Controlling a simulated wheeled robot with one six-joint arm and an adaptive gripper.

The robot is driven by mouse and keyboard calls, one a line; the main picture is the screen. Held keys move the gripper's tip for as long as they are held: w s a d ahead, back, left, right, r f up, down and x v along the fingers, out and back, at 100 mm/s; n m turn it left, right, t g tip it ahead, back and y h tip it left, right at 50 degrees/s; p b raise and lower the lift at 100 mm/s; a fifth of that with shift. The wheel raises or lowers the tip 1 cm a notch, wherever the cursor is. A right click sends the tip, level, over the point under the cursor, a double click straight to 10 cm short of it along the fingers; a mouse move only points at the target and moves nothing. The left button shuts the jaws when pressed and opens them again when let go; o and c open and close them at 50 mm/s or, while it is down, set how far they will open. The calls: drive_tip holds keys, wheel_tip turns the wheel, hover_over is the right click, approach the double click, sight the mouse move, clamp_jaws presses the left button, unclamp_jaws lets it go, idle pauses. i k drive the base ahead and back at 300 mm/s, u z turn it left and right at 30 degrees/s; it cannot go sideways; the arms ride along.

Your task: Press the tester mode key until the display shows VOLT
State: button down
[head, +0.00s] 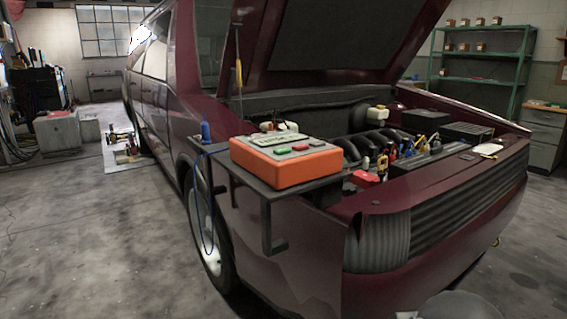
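The tester is an orange box (288,170) with a pale top panel, lying on a dark shelf (262,192) fixed at the front fender of a maroon car. Its display (276,140) is a pale greenish strip at the back of the top panel; its text is too small to read. My gripper is not in view, and nothing touches the tester's keys.
A blue-handled probe (206,131) with a hanging blue cable stands at the shelf's left end. The car's hood (335,45) is raised over the engine bay, right of the tester. A red object (364,179) lies beside the shelf. Open floor (90,240) lies to the left.

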sight(318, 144)
drive_tip(key=k, duration=1.25)
drive_tip(key=u, duration=0.65)
drive_tip(key=i, duration=1.1)
drive_tip(key=z, duration=0.7)
